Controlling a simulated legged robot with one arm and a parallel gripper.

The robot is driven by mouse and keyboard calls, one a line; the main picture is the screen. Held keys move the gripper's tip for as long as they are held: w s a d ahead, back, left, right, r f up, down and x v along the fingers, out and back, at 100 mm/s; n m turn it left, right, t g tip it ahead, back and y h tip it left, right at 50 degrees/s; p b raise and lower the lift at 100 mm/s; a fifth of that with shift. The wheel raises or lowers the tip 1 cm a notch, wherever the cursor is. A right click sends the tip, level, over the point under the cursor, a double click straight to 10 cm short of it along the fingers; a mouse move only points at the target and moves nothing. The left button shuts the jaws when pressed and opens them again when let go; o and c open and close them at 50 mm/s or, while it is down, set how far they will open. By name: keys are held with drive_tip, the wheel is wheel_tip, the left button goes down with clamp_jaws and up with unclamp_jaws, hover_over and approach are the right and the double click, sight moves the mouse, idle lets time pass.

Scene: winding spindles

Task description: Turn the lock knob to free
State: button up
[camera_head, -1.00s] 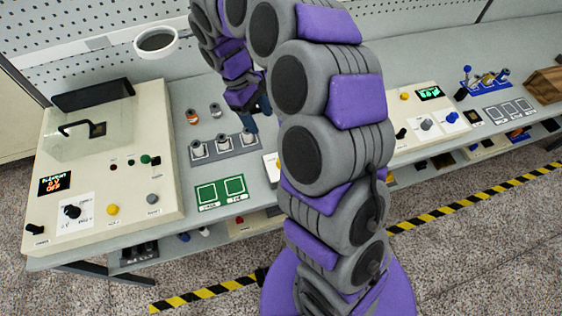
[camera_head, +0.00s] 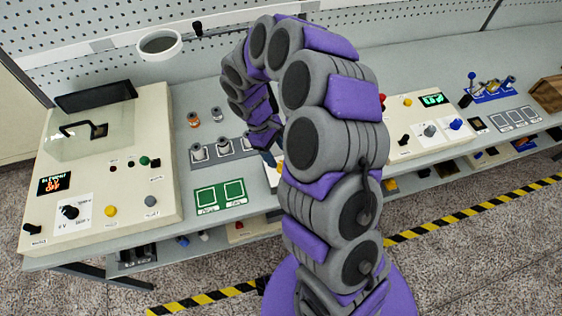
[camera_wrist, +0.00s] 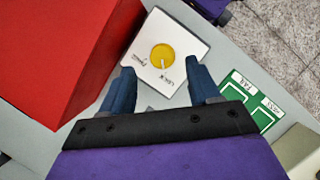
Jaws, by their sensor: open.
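The lock knob is a round yellow disc (camera_wrist: 163,57) on a white plate (camera_wrist: 186,38) in the wrist view. A short pale mark on it points toward the lower label, which seems to read LOCK. Another small label sits at its left. My gripper (camera_wrist: 162,84) is open, its two blue fingers apart on either side of the plate's lower part, with the knob ahead of the tips and nothing between them. In the head view my gripper (camera_head: 268,157) is low over the bench beside the plate, and my arm hides most of the plate and the knob.
A large red block (camera_wrist: 60,50) fills the left of the wrist view, close to the left finger. A green two-square pad (camera_head: 220,195) and a grey rack of spindles (camera_head: 222,150) lie left of my gripper. A cream control console (camera_head: 110,185) stands further left.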

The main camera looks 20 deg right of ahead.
sight(281, 163)
drive_tip(key=x, duration=0.3)
drive_tip(key=shift+s+f, duration=0.1)
drive_tip(key=shift+f, duration=0.3)
drive_tip(key=shift+s+f, duration=0.1)
drive_tip(key=shift+f, duration=0.25)
drive_tip(key=c, duration=1)
